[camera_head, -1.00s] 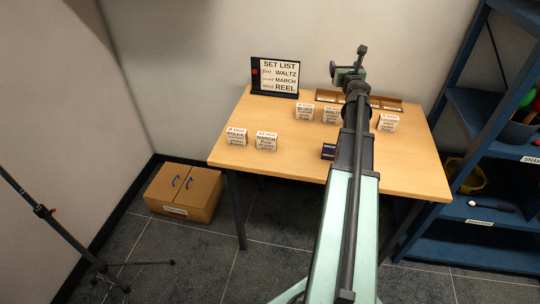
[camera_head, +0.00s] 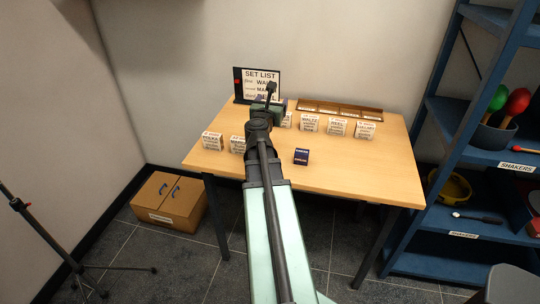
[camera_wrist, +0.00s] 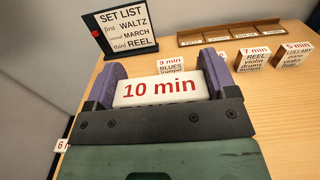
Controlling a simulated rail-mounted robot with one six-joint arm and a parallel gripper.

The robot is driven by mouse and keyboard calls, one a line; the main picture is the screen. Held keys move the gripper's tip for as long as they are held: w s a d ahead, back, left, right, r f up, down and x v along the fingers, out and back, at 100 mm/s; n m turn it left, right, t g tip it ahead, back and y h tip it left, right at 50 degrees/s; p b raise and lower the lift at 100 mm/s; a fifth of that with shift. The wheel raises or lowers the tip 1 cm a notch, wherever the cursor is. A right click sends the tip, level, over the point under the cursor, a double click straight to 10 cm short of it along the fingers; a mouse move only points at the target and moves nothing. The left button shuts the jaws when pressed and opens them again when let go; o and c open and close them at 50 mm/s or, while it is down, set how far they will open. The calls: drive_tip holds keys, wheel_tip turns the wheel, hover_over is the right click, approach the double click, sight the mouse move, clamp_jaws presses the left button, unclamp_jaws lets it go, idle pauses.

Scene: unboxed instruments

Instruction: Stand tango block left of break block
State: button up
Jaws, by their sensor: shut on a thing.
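In the head view my arm mostly hides the gripper, which is over the table's back left, near the set list sign. A small dark blue block (camera_head: 301,157) stands alone near the table's front middle. It differs from the white blocks and may be the break block, but its label is too small to read. It is not in the wrist view.
The set list sign (camera_wrist: 127,28) stands at the back left. A wooden slotted rack (camera_head: 340,111) lies along the back edge. White blocks stand on the table (camera_head: 345,174): blues (camera_wrist: 171,66), reel (camera_wrist: 253,59), lullaby (camera_wrist: 296,54) and others. Bare tabletop surrounds the blue block.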

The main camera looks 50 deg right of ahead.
wheel_tip(320, 180, down, 16)
drive_tip(key=b, duration=1.3)
drive_tip(key=shift+f+b, duration=0.15)
drive_tip(key=shift+b, duration=0.15)
drive_tip(key=shift+r+p, duration=0.3)
drive_tip(key=shift+f, duration=0.2)
drive_tip(key=o, duration=0.9)
drive_tip(key=shift+c, duration=0.2)
